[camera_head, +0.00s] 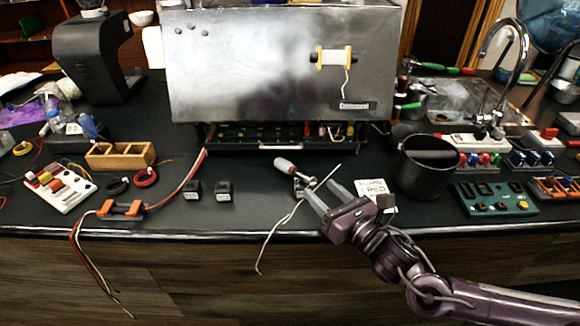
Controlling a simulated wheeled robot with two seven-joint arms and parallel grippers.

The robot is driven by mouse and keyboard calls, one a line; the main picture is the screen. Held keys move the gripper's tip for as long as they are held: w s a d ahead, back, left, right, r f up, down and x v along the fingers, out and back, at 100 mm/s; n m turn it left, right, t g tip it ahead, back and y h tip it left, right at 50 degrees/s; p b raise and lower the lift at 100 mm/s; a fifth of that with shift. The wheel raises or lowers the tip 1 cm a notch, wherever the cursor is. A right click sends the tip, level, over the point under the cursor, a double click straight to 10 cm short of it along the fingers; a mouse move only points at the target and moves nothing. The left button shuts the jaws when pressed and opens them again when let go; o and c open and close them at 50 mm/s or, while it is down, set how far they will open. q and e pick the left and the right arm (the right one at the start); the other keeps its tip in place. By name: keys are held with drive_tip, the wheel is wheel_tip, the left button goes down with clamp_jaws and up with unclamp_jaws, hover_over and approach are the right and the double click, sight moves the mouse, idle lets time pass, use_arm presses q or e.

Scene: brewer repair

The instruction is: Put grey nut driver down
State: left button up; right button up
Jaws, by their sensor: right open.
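What looks like the grey nut driver (287,166) has a pale grey handle with a reddish band. It lies on the dark counter in front of the metal brewer housing, its handle pointing up and left. Its lower end meets a small metal piece (299,187), and I cannot tell whether they are joined. My right gripper (322,191) is just right of and below it. Its two fingers are spread, with nothing visibly held between them. The fingertips are apart from the handle. My left gripper is not in view.
A thin white wire (284,221) runs near my fingertips and over the counter's front edge. The metal housing (230,75) stands behind an open tray of electronics (265,146). A black cup (427,168) and a labelled card (371,188) are to the right. Two small black blocks (224,190) sit left.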

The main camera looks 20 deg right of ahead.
sight(308, 177)
drive_tip(key=x, duration=0.3)
drive_tip(key=shift+w+a+r+p, duration=0.1)
drive_tip(key=shift+w+p, duration=0.05)
drive_tip(key=shift+p, duration=0.15)
drive_tip(key=p+x, duration=0.1)
drive_tip(key=x, duration=0.2)
drive_tip(key=shift+w+r, duration=0.1)
drive_tip(key=shift+w, duration=0.25)
drive_tip(key=shift+w+a, duration=0.15)
drive_tip(key=shift+w, duration=0.2)
drive_tip(key=shift+w+a+f, duration=0.1)
drive_tip(key=shift+w+f, duration=0.05)
drive_tip(key=shift+f, duration=0.05)
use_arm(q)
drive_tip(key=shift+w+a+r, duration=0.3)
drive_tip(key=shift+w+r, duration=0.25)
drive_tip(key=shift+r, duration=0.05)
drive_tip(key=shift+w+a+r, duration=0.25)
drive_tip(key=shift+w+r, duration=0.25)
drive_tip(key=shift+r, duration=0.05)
use_arm(e)
clamp_jaws()
drive_tip(key=shift+r, duration=0.1)
